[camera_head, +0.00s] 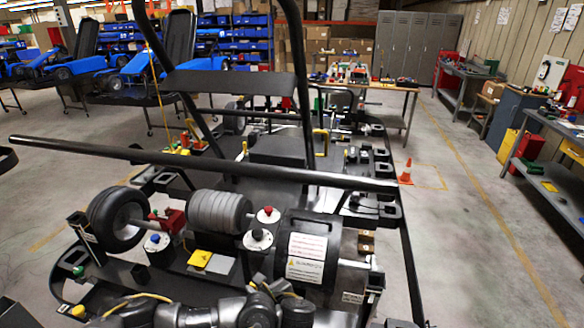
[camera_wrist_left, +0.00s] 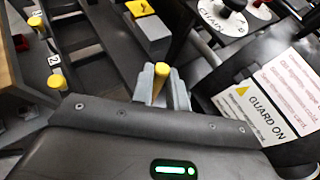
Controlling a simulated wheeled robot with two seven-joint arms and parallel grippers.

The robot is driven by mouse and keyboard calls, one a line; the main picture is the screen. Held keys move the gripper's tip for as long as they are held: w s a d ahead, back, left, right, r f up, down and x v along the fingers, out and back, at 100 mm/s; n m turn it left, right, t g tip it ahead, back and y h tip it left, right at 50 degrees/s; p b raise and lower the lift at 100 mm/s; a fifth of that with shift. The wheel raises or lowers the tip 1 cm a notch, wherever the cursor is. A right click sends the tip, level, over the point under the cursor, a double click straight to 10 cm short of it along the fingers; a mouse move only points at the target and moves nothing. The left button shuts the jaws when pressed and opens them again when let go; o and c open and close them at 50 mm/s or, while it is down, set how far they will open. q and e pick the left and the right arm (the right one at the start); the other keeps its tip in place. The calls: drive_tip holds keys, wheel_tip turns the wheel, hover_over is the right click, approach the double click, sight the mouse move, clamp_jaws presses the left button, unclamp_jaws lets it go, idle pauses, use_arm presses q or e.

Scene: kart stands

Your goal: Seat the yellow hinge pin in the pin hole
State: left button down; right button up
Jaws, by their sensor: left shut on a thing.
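The yellow hinge pin (camera_wrist_left: 161,72) shows in the left wrist view as a yellow round end between the two grey fingers. My left gripper (camera_wrist_left: 160,86) is shut on it. In the head view the left gripper (camera_head: 265,286) is low in the middle, in front of the dark drum, and the pin cannot be made out there. Other yellow caps stand at the left in the left wrist view, one near tag 2 (camera_wrist_left: 56,80) and one near tag 3 (camera_wrist_left: 35,21). I cannot pick out the pin hole in either view. My right gripper is not in view.
The drum has a GUARD ON label (camera_wrist_left: 258,112) close to the right of my fingers. A grey block with a yellow plate (camera_head: 200,258), wheels (camera_head: 117,218) and a long dark bar (camera_head: 200,165) crowd the bench. Open floor lies at the right (camera_head: 460,240).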

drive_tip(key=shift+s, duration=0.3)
